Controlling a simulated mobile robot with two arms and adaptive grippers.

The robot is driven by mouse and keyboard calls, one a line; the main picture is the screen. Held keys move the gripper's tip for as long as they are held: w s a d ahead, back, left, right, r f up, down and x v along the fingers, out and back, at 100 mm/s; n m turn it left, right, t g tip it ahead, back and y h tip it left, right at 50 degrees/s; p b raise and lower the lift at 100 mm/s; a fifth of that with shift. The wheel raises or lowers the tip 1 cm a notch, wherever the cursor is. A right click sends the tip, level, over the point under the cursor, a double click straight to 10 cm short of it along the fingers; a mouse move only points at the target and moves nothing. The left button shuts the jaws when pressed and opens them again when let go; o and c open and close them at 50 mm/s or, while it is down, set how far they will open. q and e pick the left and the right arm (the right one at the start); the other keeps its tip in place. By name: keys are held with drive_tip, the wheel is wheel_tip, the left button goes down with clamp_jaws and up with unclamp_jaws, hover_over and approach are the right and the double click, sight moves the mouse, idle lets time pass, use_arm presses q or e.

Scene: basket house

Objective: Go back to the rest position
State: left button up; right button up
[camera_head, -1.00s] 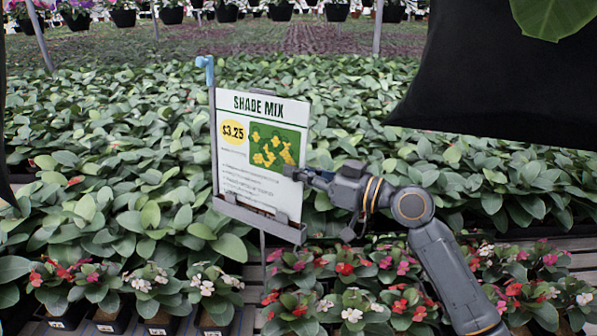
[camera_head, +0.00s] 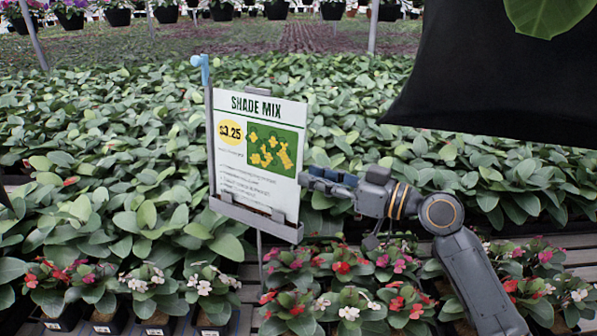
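My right arm comes in from the lower right, and its gripper (camera_head: 318,180) points left, just beside the right edge of the sign. The fingers look small and side-on, so their opening is hard to judge. The "SHADE MIX" sign (camera_head: 235,165), with a $3.25 label and a yellow-flower picture, stands upright in a grey metal holder (camera_head: 255,219) on a post. A small gap seems to show between the fingertips and the sign.
Potted flowers (camera_head: 345,265) in red, pink and white fill the front bench. Dense green plants (camera_head: 110,170) spread behind the sign. A large black pot (camera_head: 480,80) hangs at the upper right. A blue clip (camera_head: 202,66) tops the sign post. Hanging pots line the back.

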drive_tip(key=v, duration=0.7)
drive_tip(key=s+f+m+g+h, duration=0.15)
drive_tip(key=s+f+h, duration=0.35)
drive_tip(key=f, duration=0.8)
drive_tip(key=s+f+m+g+h, duration=0.1)
drive_tip(key=s+f+m+h, duration=0.1)
drive_tip(key=s+f, duration=0.75)
drive_tip(key=s+d+f+m+g+h, duration=0.1)
drive_tip(key=s+d+f+m+h, duration=0.1)
drive_tip(key=s+d+f+h, duration=0.45)
drive_tip(key=s+d+f+m+g+h, duration=0.25)
drive_tip(key=s+f, duration=0.35)
drive_tip(key=s, duration=0.3)
wheel_tip(320, 180, down, 26)
drive_tip(key=s, duration=0.1)
drive_tip(key=s+d+f+g, duration=0.1)
drive_tip(key=s+d+f, duration=0.1)
drive_tip(key=s+f, duration=0.6)
drive_tip(key=s+d+f+g, duration=0.1)
drive_tip(key=s+f, duration=0.8)
drive_tip(key=shift+d, duration=0.35)
